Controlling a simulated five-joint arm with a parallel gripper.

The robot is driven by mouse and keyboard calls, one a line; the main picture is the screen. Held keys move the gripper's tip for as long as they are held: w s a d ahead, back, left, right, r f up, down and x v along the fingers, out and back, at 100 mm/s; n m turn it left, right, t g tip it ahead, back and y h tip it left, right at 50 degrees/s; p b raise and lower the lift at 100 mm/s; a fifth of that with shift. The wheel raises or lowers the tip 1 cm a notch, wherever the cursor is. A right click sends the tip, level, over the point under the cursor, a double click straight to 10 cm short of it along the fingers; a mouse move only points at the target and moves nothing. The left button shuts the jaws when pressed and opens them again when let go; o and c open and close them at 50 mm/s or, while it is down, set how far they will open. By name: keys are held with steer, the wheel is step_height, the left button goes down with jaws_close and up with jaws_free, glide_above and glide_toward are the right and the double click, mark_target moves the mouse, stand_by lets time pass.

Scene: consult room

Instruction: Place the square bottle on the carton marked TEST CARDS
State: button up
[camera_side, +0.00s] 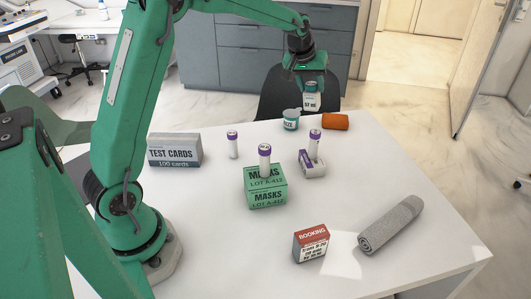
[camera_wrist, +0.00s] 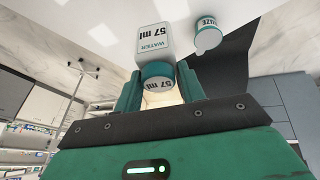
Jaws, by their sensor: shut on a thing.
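The square bottle (camera_side: 311,101), white with a teal cap and the label "57 ml", is held by my gripper (camera_side: 309,84) above the far edge of the table. In the wrist view the bottle (camera_wrist: 153,45) sits between the teal fingers of my gripper (camera_wrist: 160,92), which are shut on it near its cap. The carton marked TEST CARDS (camera_side: 174,154) is grey and white and stands at the left of the table, well apart from the bottle. Its top looks bare.
A teal-and-white pot (camera_side: 291,121) and an orange object (camera_side: 335,121) stand near the bottle. A purple-capped tube (camera_side: 233,147) stands right of the carton.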

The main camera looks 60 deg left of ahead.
steer(key=s+a+r+n+y, duration=0.1)
steer(key=s+a, duration=0.6)
steer(key=a, duration=0.1)
steer(key=shift+r+n, duration=0.3)
steer(key=shift+n, duration=0.1)
steer(key=shift+n+g+y, duration=0.3)
steer(key=shift+n, duration=0.4)
steer(key=s+a, duration=0.1)
steer(key=s, duration=0.1)
steer(key=s+a, duration=0.2)
steer(key=s, duration=0.1)
steer(key=s+a, duration=0.2)
steer(key=shift+s+a+r, duration=0.15)
steer(key=shift+s+r, duration=0.1)
steer(key=shift+r, duration=0.1)
steer(key=n+g+y, duration=0.1)
steer(key=n+g, duration=0.1)
glide_above(172, 138)
steer(key=shift+s+f, duration=0.1)
steer(key=shift+f, duration=0.2)
steer(key=shift+f, duration=4)
steer(key=shift+f, duration=0.1)
